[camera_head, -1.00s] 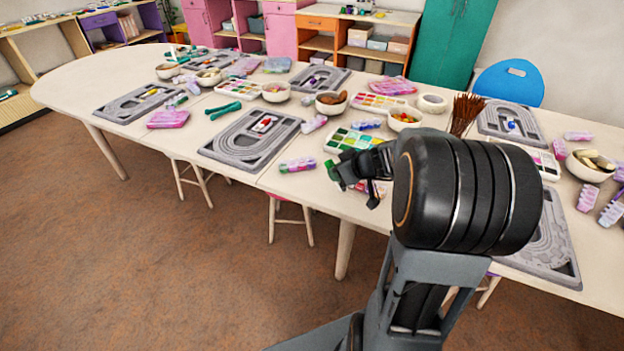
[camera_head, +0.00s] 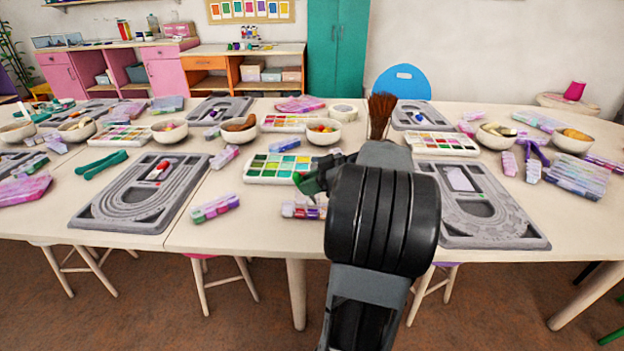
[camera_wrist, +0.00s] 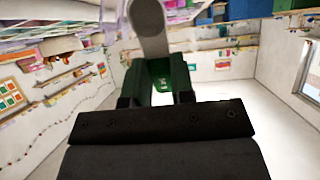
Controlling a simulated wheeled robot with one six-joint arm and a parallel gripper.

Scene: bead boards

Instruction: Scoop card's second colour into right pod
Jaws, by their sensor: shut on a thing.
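My gripper (camera_head: 312,180) is shut on a green-handled tool, held above the table's front part. In the wrist view the green handle (camera_wrist: 172,82) sits between the fingers, and a grey rounded end (camera_wrist: 150,25) points up, like a scoop. A pale card with a purple edge (camera_head: 460,179) lies in the grey bead board (camera_head: 510,232) right of my arm; its colours cannot be read. A second bead board (camera_head: 97,217) at left holds a white card with red (camera_head: 158,170). Coloured lidded pods (camera_head: 216,207) lie left of my gripper; another pod (camera_head: 298,211) is partly hidden by my arm.
A green-toned palette (camera_head: 254,172) lies just behind my gripper, and another palette (camera_head: 440,137) farther right. Green tongs (camera_head: 101,164) lie at left. Bare tabletop (camera_head: 245,235) shows along the front edge.

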